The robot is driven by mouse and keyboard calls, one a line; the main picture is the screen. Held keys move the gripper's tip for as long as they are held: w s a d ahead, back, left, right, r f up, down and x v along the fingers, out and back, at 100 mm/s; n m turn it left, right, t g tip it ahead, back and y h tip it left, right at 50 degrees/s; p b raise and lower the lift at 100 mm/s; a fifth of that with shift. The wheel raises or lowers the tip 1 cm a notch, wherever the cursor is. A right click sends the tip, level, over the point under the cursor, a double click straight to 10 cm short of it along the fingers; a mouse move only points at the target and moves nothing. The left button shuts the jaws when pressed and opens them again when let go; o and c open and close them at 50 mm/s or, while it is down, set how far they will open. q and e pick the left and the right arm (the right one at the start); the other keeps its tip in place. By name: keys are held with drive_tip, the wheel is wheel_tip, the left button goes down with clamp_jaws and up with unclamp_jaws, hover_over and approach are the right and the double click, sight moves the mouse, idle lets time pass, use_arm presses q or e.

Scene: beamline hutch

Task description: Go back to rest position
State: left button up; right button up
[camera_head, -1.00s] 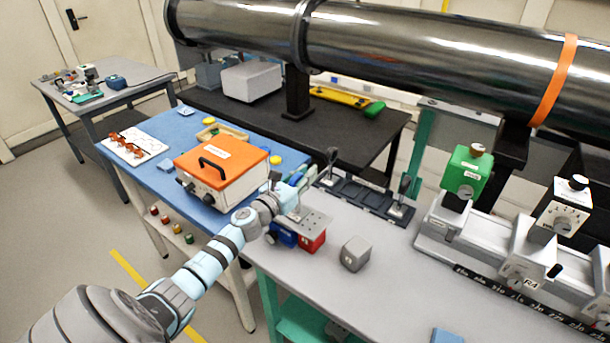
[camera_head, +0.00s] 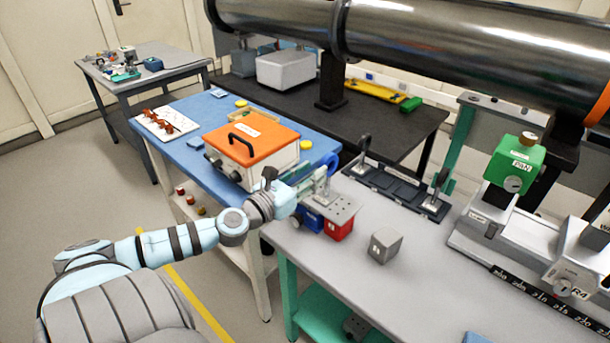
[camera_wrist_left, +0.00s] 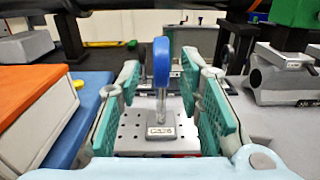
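My left gripper (camera_head: 318,182) reaches in from the left over the front edge of the grey bench. In the left wrist view its two teal-padded fingers (camera_wrist_left: 163,105) are spread apart. Between and beyond them stands a small post with a blue round top (camera_wrist_left: 162,62) and a labelled base, on a perforated metal plate (camera_wrist_left: 132,122). Gaps show on both sides of the post, so the fingers do not appear to touch it. In the head view the blue round top (camera_head: 334,161) shows partly behind the fingers. My right gripper is not in view.
An orange-lidded box (camera_head: 252,139) stands on the blue-topped table left of the gripper. A red block (camera_head: 338,228) is under the plate's edge; a grey cube (camera_head: 384,246) is to the right. Dark rack (camera_head: 392,186) lies behind. A large metal pipe (camera_head: 460,40) spans the back.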

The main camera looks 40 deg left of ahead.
use_arm(q)
drive_tip(key=shift+s+d+r, duration=0.1)
drive_tip(key=shift+s+r, duration=0.15)
drive_tip(key=shift+s, duration=0.5)
